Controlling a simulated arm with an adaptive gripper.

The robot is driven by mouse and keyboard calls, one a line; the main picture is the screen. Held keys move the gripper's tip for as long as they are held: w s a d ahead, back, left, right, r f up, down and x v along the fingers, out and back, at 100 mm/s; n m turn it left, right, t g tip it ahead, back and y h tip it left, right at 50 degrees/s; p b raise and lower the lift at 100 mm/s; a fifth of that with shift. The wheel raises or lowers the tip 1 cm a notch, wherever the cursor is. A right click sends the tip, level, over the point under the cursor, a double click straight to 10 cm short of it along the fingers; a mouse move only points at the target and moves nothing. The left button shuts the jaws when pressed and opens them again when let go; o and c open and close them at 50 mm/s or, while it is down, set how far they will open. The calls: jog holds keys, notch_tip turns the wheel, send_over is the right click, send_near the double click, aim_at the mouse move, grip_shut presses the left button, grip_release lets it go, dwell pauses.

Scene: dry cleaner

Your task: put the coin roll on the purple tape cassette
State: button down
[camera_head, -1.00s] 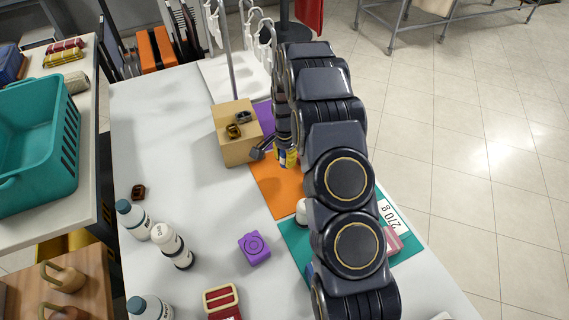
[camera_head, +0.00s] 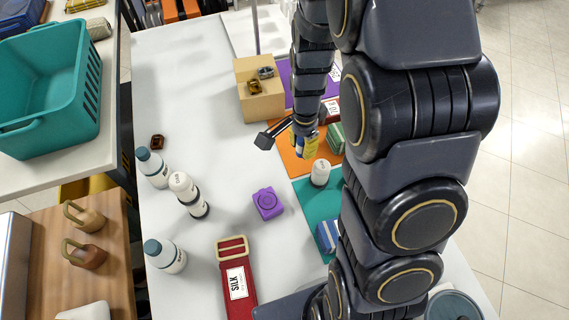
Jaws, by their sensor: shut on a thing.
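The purple tape cassette (camera_head: 267,203) lies on the bare white table near the middle, left of the teal mat. My gripper (camera_head: 301,138) is above the orange mat, farther back and to the right of the cassette. It is shut on a small yellow and blue thing, which looks like the coin roll (camera_head: 309,147). The roll is apart from the cassette. My arm hides part of the table's right side, and the far jaw is hard to make out.
A cardboard box (camera_head: 261,103) with two watches stands left of my gripper. A white cylinder (camera_head: 320,173) and a blue striped item (camera_head: 328,237) are right of the cassette. The table between box and cassette is clear.

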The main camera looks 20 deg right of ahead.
jog(key=m, duration=0.1)
send_over(267, 201)
jog(key=f, duration=0.1)
jog(key=shift+f, duration=4.1)
jog(key=c, duration=1)
grip_release()
jog(key=shift+f, duration=0.1)
jog(key=shift+o, duration=0.2)
